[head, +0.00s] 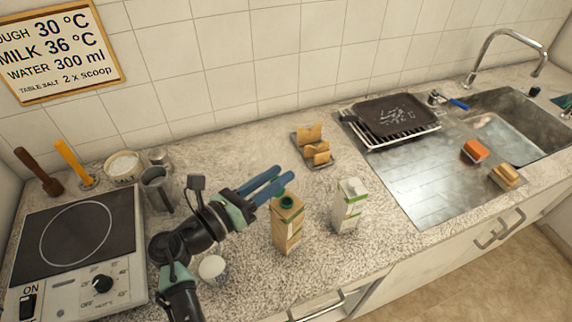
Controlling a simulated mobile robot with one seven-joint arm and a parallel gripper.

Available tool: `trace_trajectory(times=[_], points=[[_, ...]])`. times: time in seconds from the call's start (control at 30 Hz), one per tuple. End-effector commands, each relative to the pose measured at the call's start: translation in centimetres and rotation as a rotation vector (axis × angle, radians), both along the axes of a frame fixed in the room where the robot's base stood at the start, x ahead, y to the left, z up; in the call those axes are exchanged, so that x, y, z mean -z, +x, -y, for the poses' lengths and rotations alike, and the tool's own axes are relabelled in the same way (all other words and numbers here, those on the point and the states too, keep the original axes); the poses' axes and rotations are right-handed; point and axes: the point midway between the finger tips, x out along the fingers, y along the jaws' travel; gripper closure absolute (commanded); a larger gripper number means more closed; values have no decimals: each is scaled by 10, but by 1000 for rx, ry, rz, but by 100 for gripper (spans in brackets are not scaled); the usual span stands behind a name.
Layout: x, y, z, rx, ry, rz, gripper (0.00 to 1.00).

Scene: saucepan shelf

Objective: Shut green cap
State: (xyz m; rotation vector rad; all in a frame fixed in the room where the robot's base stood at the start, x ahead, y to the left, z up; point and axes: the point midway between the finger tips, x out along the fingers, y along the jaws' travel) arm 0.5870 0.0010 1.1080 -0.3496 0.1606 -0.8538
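A tan carton (288,232) with a green band stands upright on the counter. A dark green round cap or spout (287,202) shows on its top; it is too small to tell whether it is open or closed. My gripper (284,175) has two blue fingers pointing up and right, with a narrow gap between them and nothing seen in it. In the picture the fingers are just above and left of the green cap, and they appear apart from it. A white carton (346,208) with green bands and a pale top stands to the right.
A small tray (322,164) with bread slices lies behind the cartons. A white round object (212,267) sits near my arm. A hotplate (75,240) and metal jug (157,190) are at left; the sink (497,135) is at right.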

Motion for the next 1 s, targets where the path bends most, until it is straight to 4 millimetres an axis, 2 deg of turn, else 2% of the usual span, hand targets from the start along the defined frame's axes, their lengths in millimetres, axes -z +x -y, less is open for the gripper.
trace_trajectory(times=[0.03,0.2,0.57,0.77,1.0], points=[[-1,5,7,4,1,0,62],[0,16,19,1,0,0,62],[0,19,22,0,1,0,62],[0,19,22,0,1,0,98],[0,19,22,0,1,0,100]])
